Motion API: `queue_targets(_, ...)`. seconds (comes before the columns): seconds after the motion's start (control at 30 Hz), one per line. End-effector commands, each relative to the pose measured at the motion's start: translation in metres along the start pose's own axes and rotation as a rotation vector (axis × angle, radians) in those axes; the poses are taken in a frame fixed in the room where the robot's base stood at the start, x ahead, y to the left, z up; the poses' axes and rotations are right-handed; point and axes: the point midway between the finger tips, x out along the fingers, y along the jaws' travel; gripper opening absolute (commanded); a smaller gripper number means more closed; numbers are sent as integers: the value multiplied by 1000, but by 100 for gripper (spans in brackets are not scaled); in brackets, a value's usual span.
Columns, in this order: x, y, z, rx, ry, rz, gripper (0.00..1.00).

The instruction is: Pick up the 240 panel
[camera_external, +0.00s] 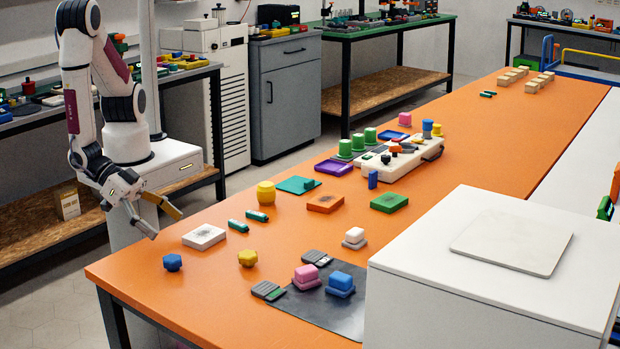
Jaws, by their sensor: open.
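My gripper (166,224) is open and empty. It hangs over the near left edge of the orange table, its fingers pointing down and right. Several flat square panels lie on the table: a white one (204,237) with a dark mark, just right of my gripper; an orange one (325,203) with a dark mark; a green one (388,203), also marked. A teal plate (297,185) and a purple tray (333,168) lie farther back. No number is readable, so I cannot tell which panel is the 240 one.
The orange table (480,140) also holds a blue knob (172,262), a yellow knob (247,258), green cylinders (238,225) and a yellow pot (266,193). A dark mat (340,316) bears pink and blue blocks. A large white box (490,270) fills the near right.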

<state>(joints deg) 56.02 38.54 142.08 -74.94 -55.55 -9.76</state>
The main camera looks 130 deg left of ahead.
Motion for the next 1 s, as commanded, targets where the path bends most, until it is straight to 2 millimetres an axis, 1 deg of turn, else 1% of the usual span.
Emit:
queue_targets(0.03, 0, -6, 4, 22, 30, -15, 91)
queue_targets(0.2, -4, -21, 5, 71, 134, -51, 91)
queue_targets(0.37, -7, -29, 4, 100, 198, -70, 91)
queue_targets(0.83, -8, -32, 3, 108, 219, -75, 91)
queue_targets(1.0, -3, -32, 2, 107, 219, -77, 91)
